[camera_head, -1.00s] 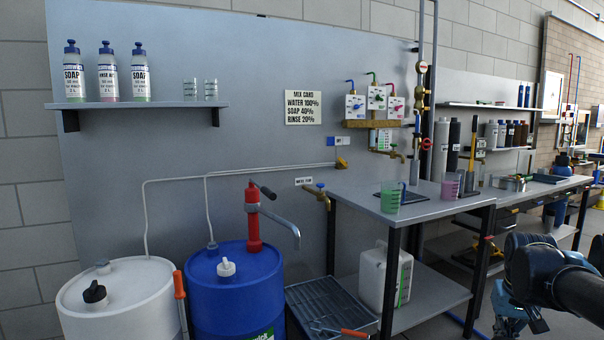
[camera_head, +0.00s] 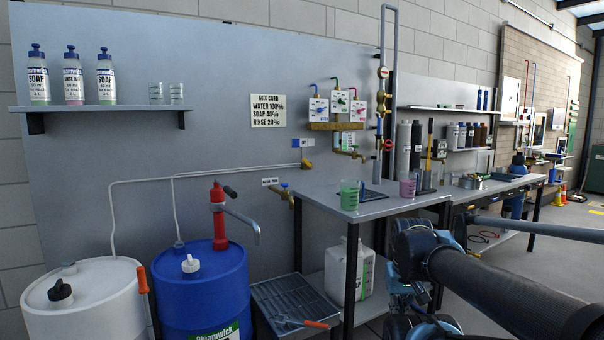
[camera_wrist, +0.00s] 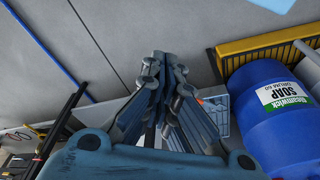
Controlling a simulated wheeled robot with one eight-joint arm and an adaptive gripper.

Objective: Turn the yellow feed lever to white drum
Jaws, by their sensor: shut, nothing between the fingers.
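The yellow feed lever (camera_head: 307,164) is small on the grey wall panel, where the thin white pipes from the drums meet. A blue-and-white tag (camera_head: 302,142) is above it; which way the lever points is too small to tell. The white drum (camera_head: 100,310) stands at lower left, beside the blue drum (camera_head: 205,290). My gripper (camera_head: 400,300) is low at right of centre, in front of the bench and well away from the lever. In the wrist view its fingers (camera_wrist: 163,62) are together and empty, above the floor. The lever is not in the wrist view.
The steel bench (camera_head: 345,207) carries a green beaker (camera_head: 349,195) and a pink beaker (camera_head: 407,189). A grey floor tray (camera_head: 290,300) lies right of the blue drum, whose red hand pump (camera_head: 218,215) sticks up. A brass water tap (camera_head: 284,192) juts from the panel below the lever.

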